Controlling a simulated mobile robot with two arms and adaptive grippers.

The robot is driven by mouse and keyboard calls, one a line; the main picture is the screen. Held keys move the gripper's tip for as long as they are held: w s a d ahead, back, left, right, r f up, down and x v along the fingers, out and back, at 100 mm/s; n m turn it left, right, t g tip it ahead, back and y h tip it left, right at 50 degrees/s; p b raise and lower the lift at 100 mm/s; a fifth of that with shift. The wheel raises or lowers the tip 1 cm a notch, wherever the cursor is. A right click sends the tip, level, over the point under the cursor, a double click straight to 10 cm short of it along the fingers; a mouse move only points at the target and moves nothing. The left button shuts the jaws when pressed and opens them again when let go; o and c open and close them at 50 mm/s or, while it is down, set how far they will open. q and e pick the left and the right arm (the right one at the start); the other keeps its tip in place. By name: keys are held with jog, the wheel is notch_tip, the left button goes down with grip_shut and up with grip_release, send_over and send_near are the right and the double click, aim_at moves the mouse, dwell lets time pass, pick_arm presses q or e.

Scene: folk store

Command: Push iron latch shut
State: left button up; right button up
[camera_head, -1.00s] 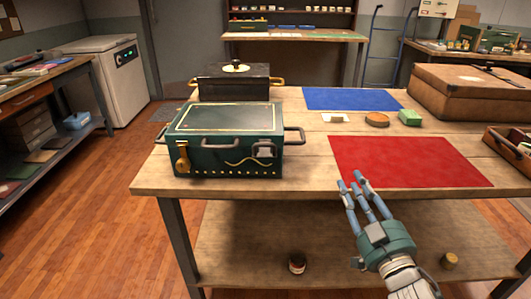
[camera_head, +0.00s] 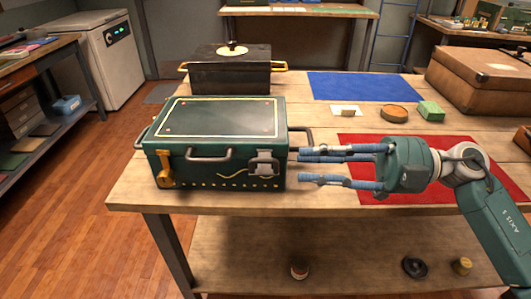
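A dark green metal chest (camera_head: 221,138) with a closed lid stands on the wooden table. On its front are a brass hasp (camera_head: 165,168) at the left, a grey handle (camera_head: 208,155) in the middle and a grey iron latch (camera_head: 264,163) near the right corner. My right gripper (camera_head: 312,165) reaches in from the right over the red mat. Its blue fingers are spread and point left at the chest's right side, close to the latch and side handle. I cannot tell whether a fingertip touches the chest. No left gripper shows.
A black box with brass handles (camera_head: 229,74) stands behind the chest. A blue mat (camera_head: 364,87), a red mat (camera_head: 378,189), a green block (camera_head: 431,111), a round brown tin (camera_head: 394,113) and a brown suitcase (camera_head: 482,77) lie to the right. The table's front strip is clear.

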aim_at(265, 161)
jog(key=a, duration=0.8)
jog(key=shift+w+a, duration=0.2)
jog(key=shift+a, duration=0.15)
grip_shut()
